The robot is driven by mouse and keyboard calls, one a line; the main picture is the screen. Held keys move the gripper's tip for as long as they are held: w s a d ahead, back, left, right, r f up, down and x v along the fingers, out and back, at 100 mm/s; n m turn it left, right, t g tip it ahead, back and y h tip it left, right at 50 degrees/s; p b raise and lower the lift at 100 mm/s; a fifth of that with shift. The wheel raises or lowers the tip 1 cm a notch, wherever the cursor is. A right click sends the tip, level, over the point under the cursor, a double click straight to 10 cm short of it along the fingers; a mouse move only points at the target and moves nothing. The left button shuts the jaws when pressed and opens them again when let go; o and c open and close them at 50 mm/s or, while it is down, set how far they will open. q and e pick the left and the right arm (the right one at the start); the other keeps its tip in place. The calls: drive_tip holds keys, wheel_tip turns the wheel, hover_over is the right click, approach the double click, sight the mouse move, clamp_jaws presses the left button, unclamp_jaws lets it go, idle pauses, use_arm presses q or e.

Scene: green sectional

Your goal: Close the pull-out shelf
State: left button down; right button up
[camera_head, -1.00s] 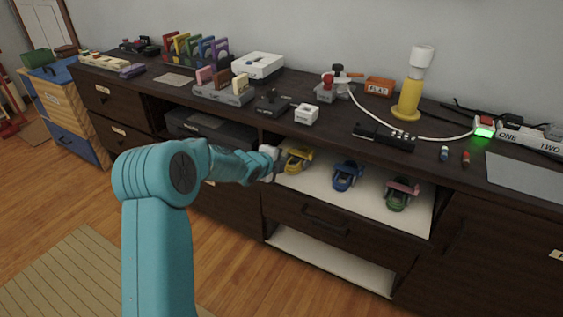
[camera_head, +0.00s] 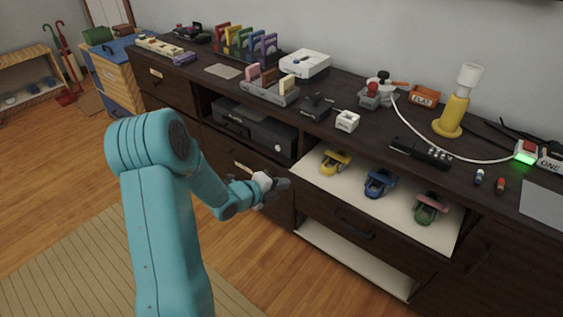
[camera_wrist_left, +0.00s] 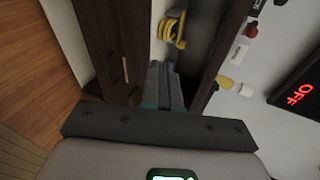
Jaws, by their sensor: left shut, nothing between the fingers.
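A white shelf board (camera_head: 396,209) shows in the open bay of the dark sideboard, above a drawer front with a dark handle (camera_head: 352,229). A yellow toy car (camera_head: 336,162), a blue one (camera_head: 380,183) and a green and pink one (camera_head: 430,207) stand on it. My left gripper (camera_head: 284,186) is shut and empty, left of the shelf's left end and apart from the cars. In the left wrist view the shut fingers (camera_wrist_left: 165,85) point toward the white board (camera_wrist_left: 157,50) and the yellow car (camera_wrist_left: 173,29). My right gripper is not in view.
A lower white board (camera_head: 350,258) shows near the floor. A black device (camera_head: 255,130) sits in the bay to the left. The wooden floor in front is clear.

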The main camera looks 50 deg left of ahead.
use_arm(q)
drive_tip(key=n+g+y+p, duration=0.1)
drive_tip(key=n+g+p, duration=0.1)
approach(286, 175)
drive_tip(key=b+x, duration=0.1)
drive_tip(key=x, duration=0.5)
drive_tip(key=shift+w+f, duration=0.1)
drive_tip(key=shift+f, duration=0.05)
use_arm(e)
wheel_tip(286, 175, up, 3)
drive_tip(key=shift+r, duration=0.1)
